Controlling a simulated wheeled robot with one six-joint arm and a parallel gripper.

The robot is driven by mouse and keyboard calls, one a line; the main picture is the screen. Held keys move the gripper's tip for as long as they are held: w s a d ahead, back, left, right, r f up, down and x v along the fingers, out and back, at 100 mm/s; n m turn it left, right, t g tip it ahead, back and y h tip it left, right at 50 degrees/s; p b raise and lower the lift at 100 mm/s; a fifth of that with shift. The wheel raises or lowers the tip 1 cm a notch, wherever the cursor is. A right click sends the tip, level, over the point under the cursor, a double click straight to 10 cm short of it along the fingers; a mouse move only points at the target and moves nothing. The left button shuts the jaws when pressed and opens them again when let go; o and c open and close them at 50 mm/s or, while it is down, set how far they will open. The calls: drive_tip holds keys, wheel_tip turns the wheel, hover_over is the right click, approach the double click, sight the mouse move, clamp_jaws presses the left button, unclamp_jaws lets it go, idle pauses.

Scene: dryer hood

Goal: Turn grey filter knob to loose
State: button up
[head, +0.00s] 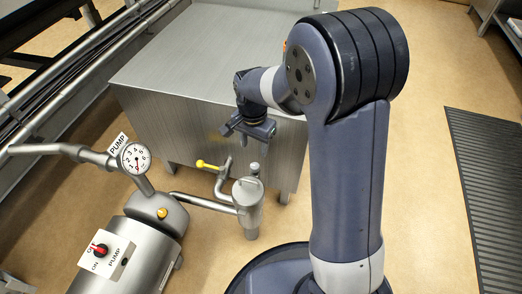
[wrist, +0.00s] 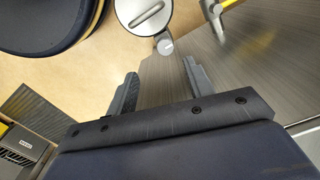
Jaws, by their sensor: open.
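The filter (head: 247,212) is an upright grey metal canister in front of the steel cabinet. Any loose or tight marking is too small to read.
A yellow-handled valve (head: 208,165) stands close left of the filter on the piping. A pump (head: 128,262) with a red switch and a gauge (head: 135,158) is at the lower left. The steel cabinet (head: 205,65) stands behind. Open floor lies around the filter's right side.

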sight(254, 166)
drive_tip(key=f+b, duration=0.1)
drive_tip(key=f, duration=0.2)
drive_tip(key=f+b, duration=0.2)
drive_tip(key=f, duration=0.2)
drive_tip(key=w+f+b, duration=0.1)
drive_tip(key=f, duration=0.3)
drive_tip(key=shift+a+f+b, duration=0.1)
drive_tip(key=shift+b, duration=0.2)
drive_tip(key=c, duration=1)
